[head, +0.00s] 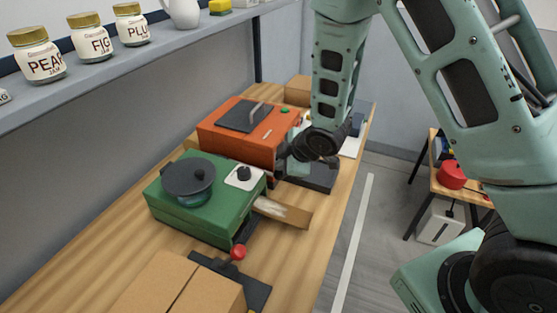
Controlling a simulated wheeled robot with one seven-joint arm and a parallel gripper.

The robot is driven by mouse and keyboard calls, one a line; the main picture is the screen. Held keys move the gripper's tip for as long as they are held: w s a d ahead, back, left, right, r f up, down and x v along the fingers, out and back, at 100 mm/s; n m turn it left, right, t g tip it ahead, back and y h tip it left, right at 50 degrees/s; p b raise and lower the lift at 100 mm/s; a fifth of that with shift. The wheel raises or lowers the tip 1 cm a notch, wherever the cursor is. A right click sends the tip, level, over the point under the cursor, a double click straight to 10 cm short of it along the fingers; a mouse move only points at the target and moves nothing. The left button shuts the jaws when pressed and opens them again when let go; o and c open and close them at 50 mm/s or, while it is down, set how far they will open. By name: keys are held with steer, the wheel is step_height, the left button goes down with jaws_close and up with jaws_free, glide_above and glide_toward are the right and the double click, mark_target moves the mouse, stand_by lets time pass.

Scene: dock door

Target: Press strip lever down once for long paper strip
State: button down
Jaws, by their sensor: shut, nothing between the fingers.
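A green machine (205,203) with a dark round disc (188,177) on top stands on the wooden bench. A white plate with a black knob (244,174) sits at its right top corner. A lever with a red ball (238,252) stands at its front, over a dark base. A brown paper-like strip (290,214) sticks out from its right side. My gripper (281,172) is shut and empty, beside the right end of the orange machine, behind the green machine and apart from the red ball. Its fingertips are small and dark here.
The orange machine (235,137) stands behind the green one. Jars (92,38) stand on a shelf above. A side table (440,160) is on the right, across clear floor.

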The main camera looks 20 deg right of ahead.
steer(key=shift+w+a+r+p, duration=0.15)
steer(key=shift+r+p, duration=0.45)
steer(key=shift+r, duration=0.35)
steer(key=shift+w+a+r+p, duration=0.1)
steer(key=shift+r+p, duration=0.5)
steer(key=shift+r, duration=0.35)
steer(key=r+p, duration=0.2)
steer(key=r, duration=0.1)
steer(key=r+p, duration=0.1)
steer(key=r, duration=0.1)
steer(key=shift+w+a+p, duration=0.25)
steer(key=shift+p, duration=0.1)
steer(key=s+a+r+m+g+b, duration=0.1)
steer(key=s+a+m+g+b, duration=0.1)
steer(key=s, duration=0.8)
steer(key=s+a+m+g+h+b, duration=0.1)
steer(key=s+b, duration=0.4)
steer(key=s, duration=0.5)
steer(key=s+a+r+m+g+h+b, duration=0.1)
steer(key=s+a+m+g+b, duration=0.2)
steer(key=s, duration=0.7)
steer(key=shift+s+a+r+m+g, duration=0.15)
steer(key=shift+a+r+m+g, duration=0.25)
steer(key=shift+g, duration=0.1)
